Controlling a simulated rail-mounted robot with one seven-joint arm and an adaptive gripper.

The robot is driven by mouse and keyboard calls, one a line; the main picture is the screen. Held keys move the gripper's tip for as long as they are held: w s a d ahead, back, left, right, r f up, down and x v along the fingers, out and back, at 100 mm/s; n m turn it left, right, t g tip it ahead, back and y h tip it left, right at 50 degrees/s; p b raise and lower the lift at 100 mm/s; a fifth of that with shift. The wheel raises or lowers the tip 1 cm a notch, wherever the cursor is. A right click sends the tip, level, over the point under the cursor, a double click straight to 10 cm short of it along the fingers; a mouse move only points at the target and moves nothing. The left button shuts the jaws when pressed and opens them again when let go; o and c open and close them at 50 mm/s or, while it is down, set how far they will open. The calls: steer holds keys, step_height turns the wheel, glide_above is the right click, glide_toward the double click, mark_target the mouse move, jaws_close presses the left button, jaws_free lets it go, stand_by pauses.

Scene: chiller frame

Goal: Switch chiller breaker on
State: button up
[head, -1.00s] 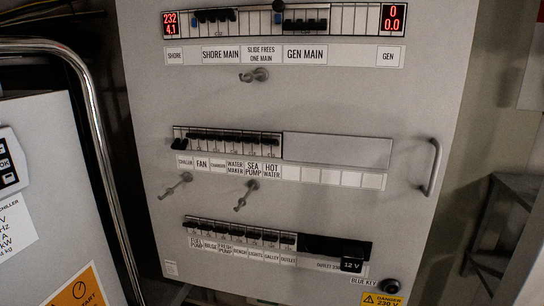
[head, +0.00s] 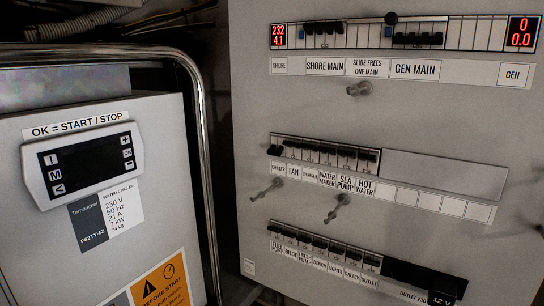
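The chiller breaker (head: 275,150) is the leftmost switch in the middle row of the grey breaker panel (head: 420,115), above the label CHILLER (head: 278,169). Its black toggle sits lower than the toggles of the other breakers (head: 330,153) in that row, so it looks down while they look up. The water chiller (head: 100,240) stands at the left, with a display unit (head: 82,166) under the words OK = START / STOP. The display looks dark. My gripper is not in view.
A bent metal rail (head: 203,130) runs between the chiller and the panel. Small metal pegs stick out at the upper label row (head: 360,88), below the CHILLER label (head: 265,190) and below SEA PUMP (head: 337,210). Red readouts show 232 and 4.1 (head: 279,36), and zeros (head: 521,31).

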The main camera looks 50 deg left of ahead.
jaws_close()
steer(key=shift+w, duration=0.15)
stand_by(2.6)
